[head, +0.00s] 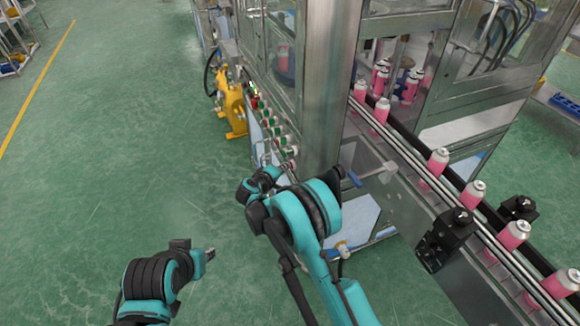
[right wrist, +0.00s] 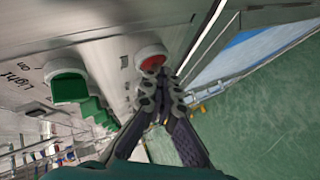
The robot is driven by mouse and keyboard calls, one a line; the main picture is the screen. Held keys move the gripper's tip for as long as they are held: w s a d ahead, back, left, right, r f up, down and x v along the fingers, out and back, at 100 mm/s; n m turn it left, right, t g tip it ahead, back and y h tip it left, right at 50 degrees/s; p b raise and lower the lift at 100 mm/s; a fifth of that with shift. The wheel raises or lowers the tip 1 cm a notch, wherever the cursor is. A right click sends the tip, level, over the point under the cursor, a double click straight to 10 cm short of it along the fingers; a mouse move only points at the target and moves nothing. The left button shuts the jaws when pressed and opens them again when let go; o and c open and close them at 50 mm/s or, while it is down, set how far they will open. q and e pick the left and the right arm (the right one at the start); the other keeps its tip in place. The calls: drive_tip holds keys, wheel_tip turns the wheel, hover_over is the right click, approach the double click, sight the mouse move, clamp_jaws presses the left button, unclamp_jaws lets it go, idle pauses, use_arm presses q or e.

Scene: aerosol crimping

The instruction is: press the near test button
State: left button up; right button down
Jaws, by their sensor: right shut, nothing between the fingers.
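A row of red and green buttons runs along the control panel (head: 268,126) on the side of the machine in the head view. My right gripper (head: 284,166) is at the near end of this row. In the right wrist view its closed fingertips (right wrist: 166,75) are empty and overlap the lower edge of a red button (right wrist: 151,58) in a white ring. I cannot tell whether they touch it. A green button (right wrist: 68,86) sits to its left, by a label reading "Light on". No label reading test is legible. My left gripper (head: 207,254) is low over the floor, away from the panel.
A conveyor (head: 407,164) with pink cans (head: 437,162) runs along the right, with black blocks (head: 448,232) on its rails. A steel post (head: 332,80) stands just behind my right gripper. A yellow device (head: 233,108) is beyond the panel.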

drive_tip(key=shift+a, duration=0.1)
drive_tip(key=shift+s+a, duration=0.3)
drive_tip(key=shift+a, duration=0.35)
drive_tip(key=shift+a, duration=0.1)
drive_tip(key=a, duration=0.1)
drive_tip(key=s+a, duration=0.1)
drive_tip(key=a, duration=0.1)
drive_tip(key=a+b, duration=0.1)
drive_tip(key=shift+s+a, duration=0.25)
drive_tip(key=shift+a, duration=0.05)
idle(0.6)
